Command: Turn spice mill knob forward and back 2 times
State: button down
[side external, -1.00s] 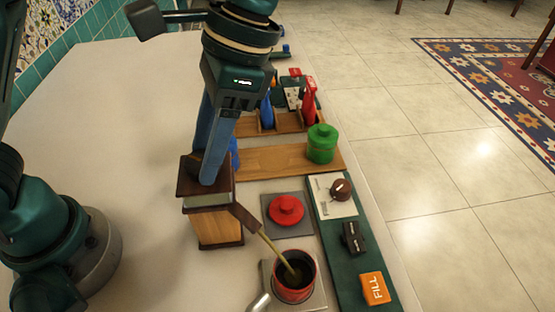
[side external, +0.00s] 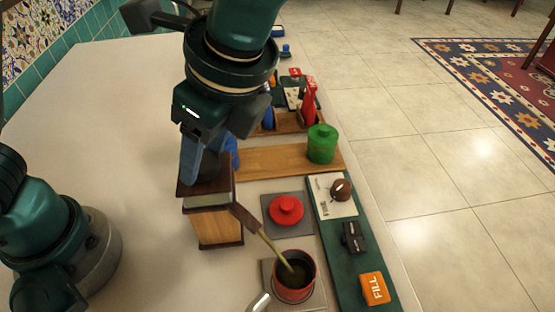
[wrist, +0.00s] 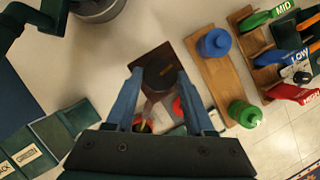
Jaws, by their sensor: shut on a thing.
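The spice mill (side external: 217,222) is a wooden box with a dark brown top and base, upright on the pale table in the side view. A brown chute runs from its front right side toward a red pot. My gripper (side external: 200,178) points down over the mill's top, its blue fingers at the knob. In the wrist view my gripper (wrist: 160,80) is shut on the dark round knob (wrist: 160,68), which sits between the fingers above the mill's dark square top (wrist: 143,62). In the side view the fingers hide the knob.
The red pot (side external: 293,292) holds dark contents at the chute's end. A red-lidded item (side external: 286,211), a green jar (side external: 322,143) on a wooden board and a green panel (side external: 350,275) with an orange FILL block stand to the right. A blue jar (wrist: 215,43) is close to the mill.

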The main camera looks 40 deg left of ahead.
jog(key=shift+m, duration=0.5)
jog(key=shift+c, duration=1.3)
grip_release()
jog(key=shift+v, duration=2.55)
jog(key=shift+s, duration=0.1)
